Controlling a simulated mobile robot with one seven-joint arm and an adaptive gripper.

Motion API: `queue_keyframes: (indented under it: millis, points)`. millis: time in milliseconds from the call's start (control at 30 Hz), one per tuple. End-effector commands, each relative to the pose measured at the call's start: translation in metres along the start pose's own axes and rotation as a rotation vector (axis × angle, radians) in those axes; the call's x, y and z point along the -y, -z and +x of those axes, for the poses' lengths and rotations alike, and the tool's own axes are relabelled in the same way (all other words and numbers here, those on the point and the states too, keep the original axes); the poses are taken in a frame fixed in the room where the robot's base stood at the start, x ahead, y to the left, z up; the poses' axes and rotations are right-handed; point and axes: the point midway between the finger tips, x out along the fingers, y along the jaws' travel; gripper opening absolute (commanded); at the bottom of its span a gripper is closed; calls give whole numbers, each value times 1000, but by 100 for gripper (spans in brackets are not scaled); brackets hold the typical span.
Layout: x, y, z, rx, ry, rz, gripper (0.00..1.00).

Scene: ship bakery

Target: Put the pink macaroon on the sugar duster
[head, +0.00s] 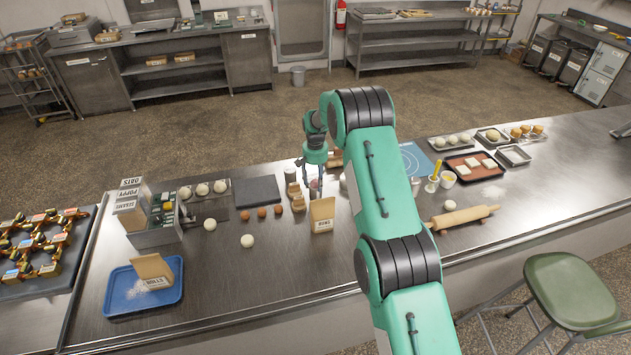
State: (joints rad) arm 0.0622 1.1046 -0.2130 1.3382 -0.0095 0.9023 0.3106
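My gripper (315,185) points down over the middle of the steel counter, behind a paper bag. A small dull-pink patch (315,184) shows at its fingertips and may be the pink macaroon. At this size I cannot tell if the fingers are closed on it. A small metallic cylinder (290,175) stands just left of my gripper and may be the sugar duster, with brown pieces close in front of it.
The paper bag (322,215) stands in front of my gripper. Dough balls (247,241), a dark slab (257,191) and a label box (155,232) are to the left. A rolling pin (465,217) and trays (470,166) lie right. The front-middle counter is bare.

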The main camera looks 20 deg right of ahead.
Motion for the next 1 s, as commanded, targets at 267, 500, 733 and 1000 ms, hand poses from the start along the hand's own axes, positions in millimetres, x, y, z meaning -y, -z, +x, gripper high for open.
queue_keyframes:
  millis: [267,500,733,1000]
  points:
    - [0,0,-2,0,0,0,52]
    - [0,1,-18,-1,0,0,52]
    - [0,1,-49,-2,1,0,52]
    - [0,1,-93,-1,0,0,52]
